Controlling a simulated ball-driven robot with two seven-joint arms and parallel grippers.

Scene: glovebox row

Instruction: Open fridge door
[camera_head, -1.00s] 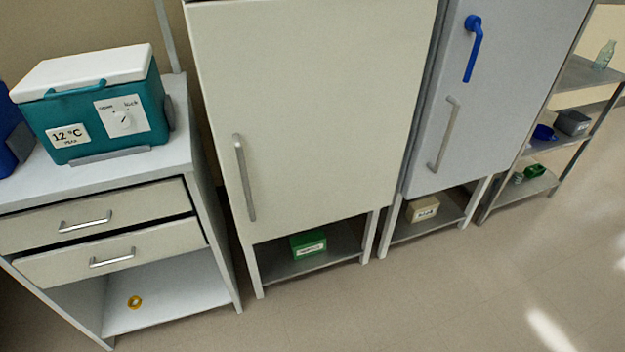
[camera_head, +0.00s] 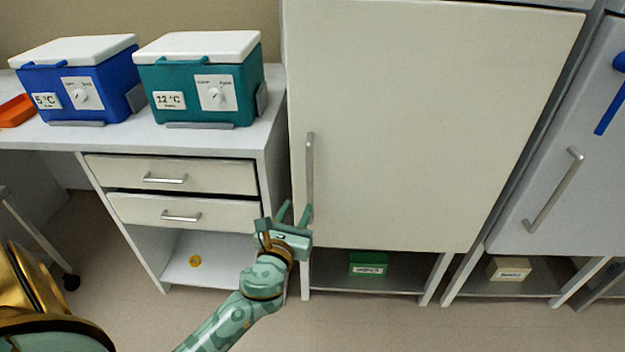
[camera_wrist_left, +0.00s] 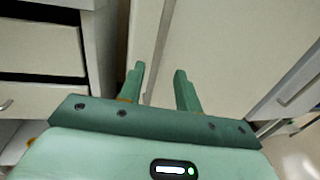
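The tall cream-white cabinet door (camera_head: 430,120), which looks like the fridge door, is shut. Its vertical grey bar handle (camera_head: 309,165) is near the door's left edge. My left gripper (camera_head: 295,210) is at the lower end of this handle, with the right finger overlapping it in the head view. In the left wrist view the two green fingers (camera_wrist_left: 158,76) are spread apart in front of the pale door (camera_wrist_left: 235,50). A thin grey strip shows between them; whether it is the handle or the door edge I cannot tell. My right gripper is out of view.
A counter with two drawers (camera_head: 180,175) stands left of the cabinet, carrying a blue cooler (camera_head: 105,90) and a teal cooler (camera_head: 235,100). A grey door with its own handle (camera_head: 553,190) is on the right. A green box (camera_head: 368,263) sits on the shelf below.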

